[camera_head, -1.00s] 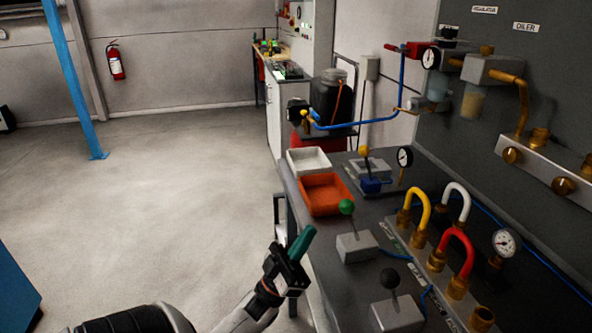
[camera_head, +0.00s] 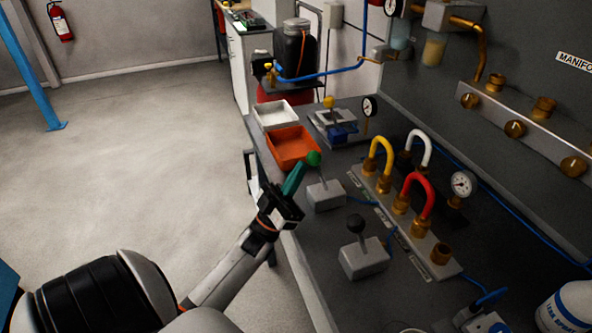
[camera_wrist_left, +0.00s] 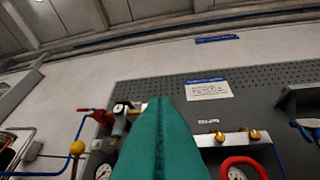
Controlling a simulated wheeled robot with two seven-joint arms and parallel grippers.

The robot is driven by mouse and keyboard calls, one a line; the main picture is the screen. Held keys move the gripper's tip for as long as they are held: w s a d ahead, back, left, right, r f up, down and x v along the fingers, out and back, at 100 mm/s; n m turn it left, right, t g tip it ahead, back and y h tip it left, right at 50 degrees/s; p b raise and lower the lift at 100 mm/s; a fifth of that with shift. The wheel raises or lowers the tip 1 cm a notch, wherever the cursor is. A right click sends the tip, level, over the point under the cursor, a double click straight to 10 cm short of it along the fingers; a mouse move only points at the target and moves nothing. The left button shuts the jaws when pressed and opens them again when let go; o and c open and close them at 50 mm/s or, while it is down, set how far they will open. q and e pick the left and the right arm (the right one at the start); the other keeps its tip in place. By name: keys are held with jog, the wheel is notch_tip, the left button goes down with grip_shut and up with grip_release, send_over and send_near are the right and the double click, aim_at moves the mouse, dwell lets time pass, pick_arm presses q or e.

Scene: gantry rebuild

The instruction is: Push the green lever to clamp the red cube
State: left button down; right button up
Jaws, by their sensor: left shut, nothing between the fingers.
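The green lever has a round green knob (camera_head: 313,158) on a thin rod that rises from a grey box (camera_head: 326,195) near the bench's left edge. My left gripper (camera_head: 296,179) has teal fingers pressed together, with nothing between them. Its tip is right beside the knob, on its left and slightly lower; I cannot tell whether they touch. In the left wrist view the shut fingers (camera_wrist_left: 158,140) fill the lower middle, and the green knob does not show there. I cannot make out a red cube in any view. My right gripper is not in view.
A black-knobbed lever (camera_head: 356,224) stands nearer on the bench. An orange bin (camera_head: 292,150) and a white bin (camera_head: 274,114) lie behind the green lever. A yellow-knobbed lever (camera_head: 329,102) and a manifold with coloured hoses (camera_head: 417,190) stand right. Open floor lies left.

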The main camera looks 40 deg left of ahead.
aim_at(311, 164)
pick_arm(q)
jog(key=w+r+g+p, duration=0.1)
jog(key=g+p, duration=0.1)
jog(key=p, duration=0.2)
jog(key=w+d+r+m+g+p, duration=0.1)
jog(key=g+p, duration=0.1)
jog(key=p, duration=0.2)
jog(key=w+d+r+m+g+p, duration=0.1)
jog(key=w+g+p, duration=0.1)
jog(key=p, duration=0.2)
jog(key=shift+w+d+r, duration=0.1)
jog(key=shift+r, duration=0.15)
jog(key=shift+w+d+m+g, duration=0.1)
jog(key=shift+w+m+g, duration=0.15)
jog(key=shift+g, duration=0.25)
jog(key=shift+w+d+f+p, duration=0.2)
jog(key=shift+w+d+p, duration=0.1)
jog(key=shift+w+p, duration=0.25)
